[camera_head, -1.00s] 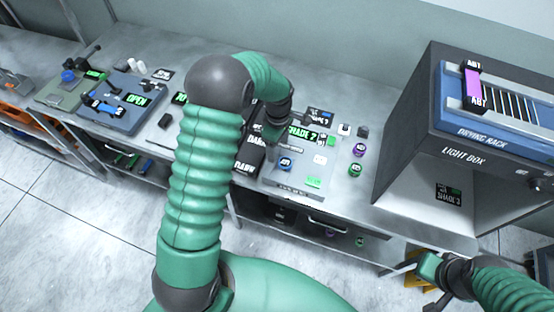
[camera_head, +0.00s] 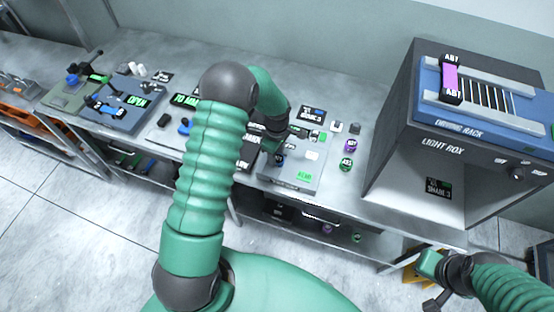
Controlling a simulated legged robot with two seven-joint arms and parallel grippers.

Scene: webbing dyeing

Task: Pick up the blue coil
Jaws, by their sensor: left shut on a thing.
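The blue coil (camera_head: 280,159) is on the grey tray-like device (camera_head: 296,181) at the middle of the bench, mostly hidden by my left gripper. My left gripper (camera_head: 276,152) reaches down from behind my green arm and is shut on the blue coil, low over the device. Its fingertips are small and partly covered. I cannot tell if the coil is lifted. My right gripper (camera_head: 437,284) is at the lower right, away from the bench top, and its jaw opening is unclear.
A purple coil (camera_head: 351,146) and a green coil (camera_head: 347,163) stand right of the device. The light box (camera_head: 405,130) with the blue drying rack (camera_head: 488,100) stands at the right. A blue device marked OPEN (camera_head: 122,112) is at the left. Shelves lie under the bench.

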